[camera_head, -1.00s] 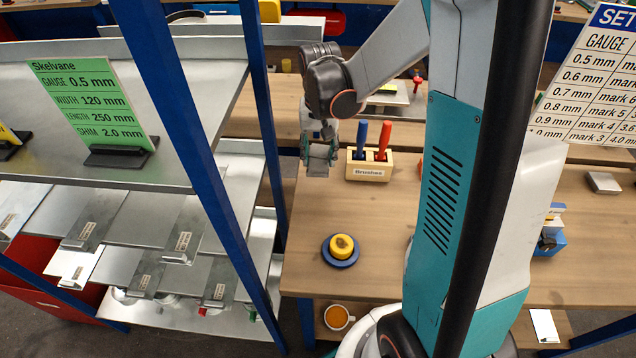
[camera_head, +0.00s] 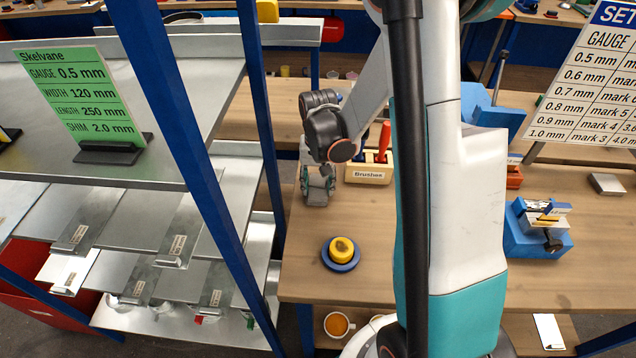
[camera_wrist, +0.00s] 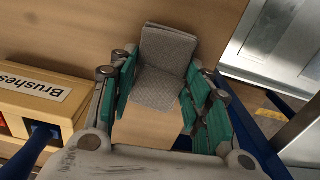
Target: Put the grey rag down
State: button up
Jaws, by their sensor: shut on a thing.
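The grey rag (camera_wrist: 166,60) is a folded, block-like grey cloth between the green-padded fingers of my gripper (camera_wrist: 160,88) in the wrist view. My gripper is shut on it. In the head view, my gripper (camera_head: 318,175) points down over the left end of the wooden bench, left of the brush holder. The rag (camera_head: 317,196) shows below the fingers, low over the bench top. I cannot tell whether it touches the wood.
The brush holder (camera_head: 369,168) with a red-handled brush stands just right of my gripper. A yellow piece on a blue round base (camera_head: 341,254) sits nearer on the bench (camera_head: 300,270). A blue rack post (camera_head: 262,120) stands close on the left. A blue clamp device (camera_head: 535,235) is at right.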

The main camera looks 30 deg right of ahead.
aim_at(318, 186)
jog(key=shift+f, duration=0.2)
jog(key=o, duration=1)
jog(key=shift+r, duration=0.1)
jog(key=shift+r, duration=0.1)
notch_tip(318, 186, up, 12)
jog(key=p, duration=0.3)
